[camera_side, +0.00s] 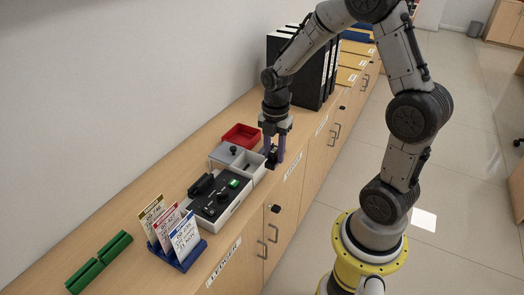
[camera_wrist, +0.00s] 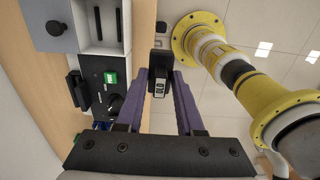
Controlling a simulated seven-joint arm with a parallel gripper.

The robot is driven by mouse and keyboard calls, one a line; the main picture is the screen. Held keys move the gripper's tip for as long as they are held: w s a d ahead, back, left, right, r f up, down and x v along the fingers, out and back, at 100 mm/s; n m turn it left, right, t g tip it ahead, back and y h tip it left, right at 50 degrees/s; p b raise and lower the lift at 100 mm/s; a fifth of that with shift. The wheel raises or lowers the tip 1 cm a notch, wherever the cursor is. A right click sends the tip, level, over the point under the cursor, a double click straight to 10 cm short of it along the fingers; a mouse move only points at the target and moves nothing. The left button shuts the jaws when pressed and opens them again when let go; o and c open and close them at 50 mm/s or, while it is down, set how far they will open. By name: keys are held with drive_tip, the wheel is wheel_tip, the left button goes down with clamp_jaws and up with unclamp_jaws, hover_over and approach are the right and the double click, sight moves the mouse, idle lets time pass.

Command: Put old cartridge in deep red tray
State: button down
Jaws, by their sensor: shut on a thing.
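My gripper (camera_side: 273,152) is shut on the old cartridge, a small black block (camera_wrist: 159,70) with a light label reading "OLD". The cartridge sits between the two purple fingers (camera_wrist: 160,80) in the wrist view. In the side view it is a dark shape (camera_side: 272,154) low between the fingers, partly hidden by them. It is held near the counter's front edge, beside the white box; the exact height is hard to tell. The deep red tray (camera_side: 255,144) stands on the counter behind the white box, to the left of my gripper, and looks empty. The wrist view does not show the tray.
The white box (camera_side: 250,182) has a grey lid with a black knob (camera_side: 233,149) and an open compartment. A black-topped device (camera_side: 232,208) with a green button stands nearer the camera. A card rack (camera_side: 180,262), green blocks (camera_side: 85,276) and tall black binders (camera_side: 282,52) also stand on the counter.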

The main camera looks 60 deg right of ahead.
drive_tip(key=w+d+r, duration=0.3)
drive_tip(key=w+d, duration=0.4)
drive_tip(key=w, duration=0.2)
drive_tip(key=w+d+f, duration=0.3)
drive_tip(key=w, duration=0.1)
drive_tip(key=w+d+f, duration=0.7)
drive_tip(key=w+f, duration=0.1)
drive_tip(key=w, duration=0.1)
drive_tip(key=shift+d+f, duration=0.15)
drive_tip(key=shift+f, duration=0.05)
drive_tip(key=shift+w+d+f, duration=0.25)
drive_tip(key=shift+w+f, duration=0.2)
drive_tip(key=shift+f, duration=1.7)
drive_tip(key=shift+f, duration=0.15)
